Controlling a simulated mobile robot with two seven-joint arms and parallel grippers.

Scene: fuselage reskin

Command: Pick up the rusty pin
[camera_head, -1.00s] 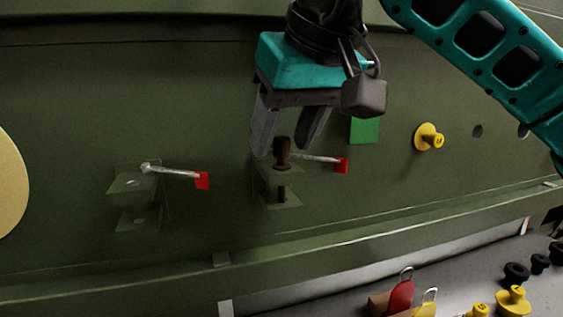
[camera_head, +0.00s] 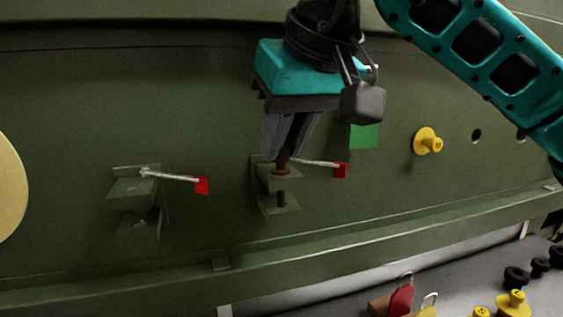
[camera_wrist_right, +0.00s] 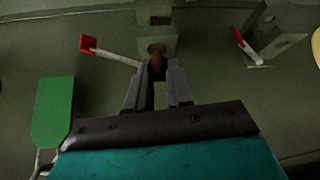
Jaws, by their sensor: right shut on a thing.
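The rusty pin (camera_head: 282,168) is brown and stands upright through a green two-plate bracket (camera_head: 283,209) on the fuselage panel. My right gripper (camera_head: 283,152) comes down from above and is shut on the top of the pin, whose head is mostly hidden between the fingers. In the right wrist view the pin's brown end (camera_wrist_right: 157,66) shows between the fingertips of the right gripper (camera_wrist_right: 160,74). The lower shaft still passes between the bracket's plates. My left gripper is not in view.
A lever with a red tag (camera_head: 341,171) lies beside the pin. A similar bracket with a red-tagged lever (camera_head: 202,185) is to the left. A green plate (camera_head: 364,136) and yellow knob (camera_head: 428,141) are to the right. Knobs and tagged pins (camera_head: 402,299) lie on the grey shelf below.

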